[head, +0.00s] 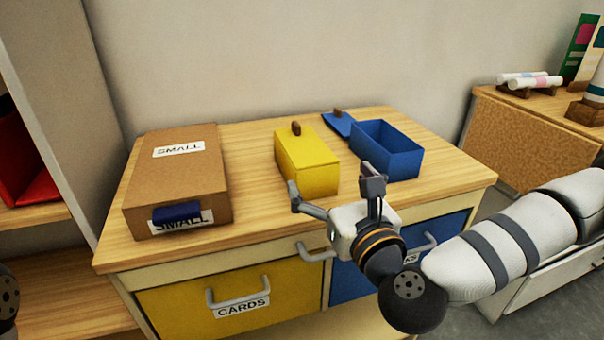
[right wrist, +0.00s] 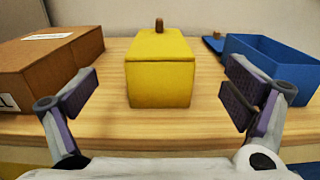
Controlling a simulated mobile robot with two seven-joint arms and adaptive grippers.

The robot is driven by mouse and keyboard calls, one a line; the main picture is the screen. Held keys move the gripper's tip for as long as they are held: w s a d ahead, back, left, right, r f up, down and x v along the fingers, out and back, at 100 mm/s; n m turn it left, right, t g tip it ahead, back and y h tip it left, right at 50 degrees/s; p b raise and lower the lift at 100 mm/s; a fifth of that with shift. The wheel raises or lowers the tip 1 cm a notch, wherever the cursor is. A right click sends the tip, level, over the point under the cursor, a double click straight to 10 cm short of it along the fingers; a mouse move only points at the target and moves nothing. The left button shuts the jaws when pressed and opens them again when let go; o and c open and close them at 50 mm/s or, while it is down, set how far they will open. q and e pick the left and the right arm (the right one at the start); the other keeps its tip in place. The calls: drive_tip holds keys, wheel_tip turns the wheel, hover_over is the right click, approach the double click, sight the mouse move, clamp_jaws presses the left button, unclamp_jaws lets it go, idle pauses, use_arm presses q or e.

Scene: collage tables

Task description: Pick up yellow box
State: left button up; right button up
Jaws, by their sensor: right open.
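The yellow box (head: 308,165) stands upright on the wooden table top, with its lid on and a brown knob on top. It also shows in the right wrist view (right wrist: 160,75), centred ahead between the fingers. My right gripper (head: 332,195) is open and empty at the table's front edge, in front of the yellow box and apart from it. In the right wrist view its two fingers (right wrist: 160,98) are spread wider than the box. My left gripper is not in view; only a dark piece shows at the left edge of the head view.
A brown cardboard box (head: 190,175) labelled SMALL lies left of the yellow box. An open blue box (head: 398,160) stands right, its blue lid (head: 338,124) beside it. Below are a yellow drawer (head: 170,308) and a blue drawer (head: 362,288) with handles.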

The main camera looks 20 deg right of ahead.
sight(309, 150)
drive_tip(key=w, duration=1.1)
drive_tip(key=shift+a+f, duration=0.15)
drive_tip(key=shift+a, duration=0.05)
drive_tip(key=shift+s, duration=0.1)
drive_tip(key=c, duration=1.2)
